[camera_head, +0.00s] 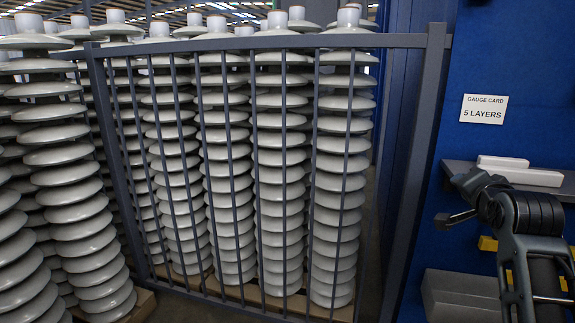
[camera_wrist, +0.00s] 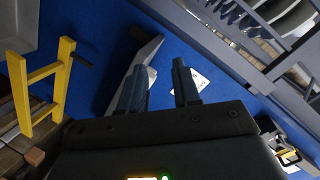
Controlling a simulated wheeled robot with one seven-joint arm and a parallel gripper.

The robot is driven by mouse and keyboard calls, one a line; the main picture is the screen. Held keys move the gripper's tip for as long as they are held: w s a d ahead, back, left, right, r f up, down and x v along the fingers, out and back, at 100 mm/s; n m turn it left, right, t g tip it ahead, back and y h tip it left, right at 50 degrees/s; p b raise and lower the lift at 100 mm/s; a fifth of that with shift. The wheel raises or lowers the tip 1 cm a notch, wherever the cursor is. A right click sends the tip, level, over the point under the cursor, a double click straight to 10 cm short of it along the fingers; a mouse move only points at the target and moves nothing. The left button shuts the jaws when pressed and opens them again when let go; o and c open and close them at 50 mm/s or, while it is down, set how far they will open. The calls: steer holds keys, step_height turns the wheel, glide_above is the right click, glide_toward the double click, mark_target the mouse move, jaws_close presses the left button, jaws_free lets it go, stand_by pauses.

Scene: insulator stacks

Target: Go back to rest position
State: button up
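My gripper (camera_wrist: 160,66) shows in the wrist view with its two dark fingers apart and nothing between them. It points toward the blue wall.
Tall grey insulator stacks (camera_head: 338,195) stand behind a grey barred fence (camera_head: 262,42). A white gauge card (camera_head: 483,109) reading "5 LAYERS" hangs on the blue wall. White bars (camera_head: 520,175) lie on a grey shelf (camera_head: 460,167) close to my arm. A yellow frame (camera_wrist: 20,92) is at left.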

steer(key=s+a+f+n+y, duration=0.1)
steer(key=s+a+f+n, duration=0.3)
steer(key=s+f, duration=0.8)
steer(key=s+a+f+n+y, duration=0.15)
steer(key=s+a+f, duration=0.45)
steer(key=s+f, duration=0.6)
steer(key=s+a+r+n, duration=0.1)
steer(key=s+a+n, duration=0.25)
steer(key=s, duration=1.45)
steer(key=s+a+r+n+y, duration=0.1)
steer(key=s+r, duration=0.6)
steer(key=s, duration=0.7)
steer(key=a+n, duration=0.1)
steer(key=n, duration=0.1)
steer(key=shift+s+n, duration=0.3)
steer(key=shift+a+r+y, duration=0.1)
steer(key=shift+y, duration=0.15)
